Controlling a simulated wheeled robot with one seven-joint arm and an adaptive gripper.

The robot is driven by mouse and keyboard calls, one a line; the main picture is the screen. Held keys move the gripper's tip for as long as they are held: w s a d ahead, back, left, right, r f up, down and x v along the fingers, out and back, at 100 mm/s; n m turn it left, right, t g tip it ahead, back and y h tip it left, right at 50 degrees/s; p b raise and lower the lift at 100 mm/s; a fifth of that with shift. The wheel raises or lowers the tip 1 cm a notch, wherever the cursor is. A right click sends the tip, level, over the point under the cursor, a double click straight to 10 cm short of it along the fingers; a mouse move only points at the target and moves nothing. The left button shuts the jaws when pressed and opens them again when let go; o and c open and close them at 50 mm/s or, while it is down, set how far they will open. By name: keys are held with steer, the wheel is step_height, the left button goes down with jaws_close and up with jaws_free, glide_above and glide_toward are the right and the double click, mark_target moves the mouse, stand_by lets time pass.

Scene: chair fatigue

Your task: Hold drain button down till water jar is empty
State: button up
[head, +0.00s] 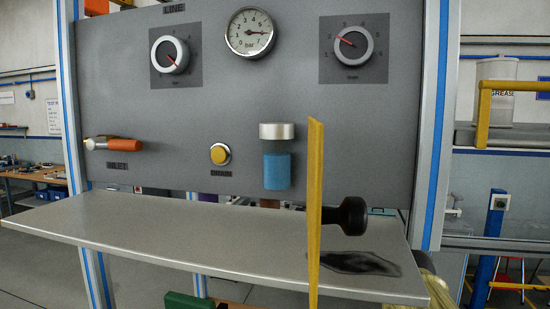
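The yellow round drain button (220,154) sits in a metal ring on the grey panel, above the label "DRAIN". I cannot tell whether it is pressed in. The water jar (276,168) hangs on the panel to the right of the button, under a silver cap. Blue liquid fills most of it, with a slightly lighter band near the top. I make out no gripper in this view, and nothing covers the button.
An orange-handled inlet valve (122,144) is at left. A pressure gauge (250,33) and two dials are above. A metal shelf (190,235) juts out below.

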jaws_close()
stand_by(1.3)
